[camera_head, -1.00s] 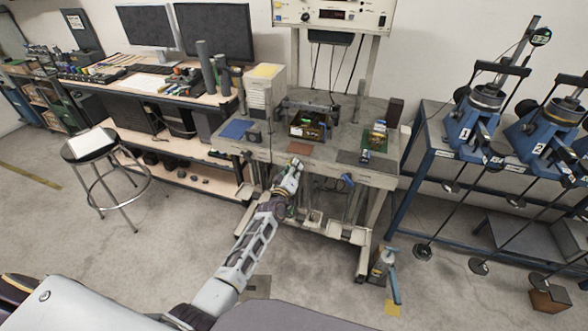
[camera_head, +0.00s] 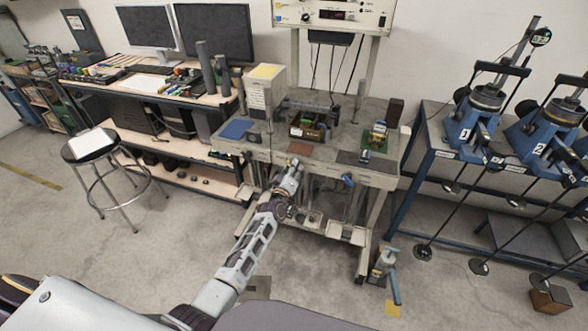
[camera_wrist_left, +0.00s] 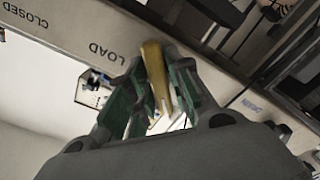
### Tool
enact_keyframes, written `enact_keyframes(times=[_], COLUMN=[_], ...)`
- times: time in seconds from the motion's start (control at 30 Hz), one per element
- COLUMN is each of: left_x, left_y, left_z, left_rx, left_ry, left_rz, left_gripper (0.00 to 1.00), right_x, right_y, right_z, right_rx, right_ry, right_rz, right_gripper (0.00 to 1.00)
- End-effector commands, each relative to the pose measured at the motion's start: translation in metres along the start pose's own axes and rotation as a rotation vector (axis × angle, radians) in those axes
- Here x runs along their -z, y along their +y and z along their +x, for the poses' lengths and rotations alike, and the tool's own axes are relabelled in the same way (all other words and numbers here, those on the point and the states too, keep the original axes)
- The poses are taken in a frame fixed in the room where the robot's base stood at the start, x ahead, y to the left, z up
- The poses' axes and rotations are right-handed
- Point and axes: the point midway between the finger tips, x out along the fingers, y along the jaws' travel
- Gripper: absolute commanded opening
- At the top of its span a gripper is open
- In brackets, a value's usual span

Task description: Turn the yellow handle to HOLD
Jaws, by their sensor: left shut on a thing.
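My left gripper (camera_head: 293,165) is at the front edge of the workbench in the head view, with its arm reaching up from below. In the left wrist view the gripper (camera_wrist_left: 158,118) is shut on the yellow handle (camera_wrist_left: 155,72), which stands between its two green-padded fingers. The bench edge behind the handle carries the words LOAD (camera_wrist_left: 108,52) and CLOSED (camera_wrist_left: 24,14) to its left, and a partly blurred label (camera_wrist_left: 252,106) to its right. I cannot read HOLD for sure. The handle is hidden by the gripper in the head view. My right gripper is not in view.
The workbench (camera_head: 340,170) holds a box of parts (camera_head: 308,127), a blue mat (camera_head: 236,129) and a green board (camera_head: 377,138). A blue handle (camera_head: 348,180) sticks out of its front to the right of my gripper. A stool (camera_head: 92,146) stands at left on open floor.

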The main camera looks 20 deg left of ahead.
Motion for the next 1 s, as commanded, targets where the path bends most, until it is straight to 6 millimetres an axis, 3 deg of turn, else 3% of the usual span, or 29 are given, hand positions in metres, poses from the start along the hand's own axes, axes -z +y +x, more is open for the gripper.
enact_keyframes(times=[0.23,0.27,0.37,1.0], left_x=[0.005,0.005,0.004,0.0], left_y=[0.0,0.0,0.001,0.0], left_z=[0.001,0.001,0.001,-0.01], left_rx=[-0.002,-0.002,-0.002,0.0], left_ry=[0.008,0.009,0.007,0.001], left_rz=[0.001,0.001,0.001,0.0], left_gripper=[0.0,0.25,0.36,0.36], right_x=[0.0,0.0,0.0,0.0], right_y=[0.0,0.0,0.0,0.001], right_z=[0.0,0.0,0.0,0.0], right_rx=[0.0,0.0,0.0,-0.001], right_ry=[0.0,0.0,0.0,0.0], right_rz=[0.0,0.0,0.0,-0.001], right_gripper=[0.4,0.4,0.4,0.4])
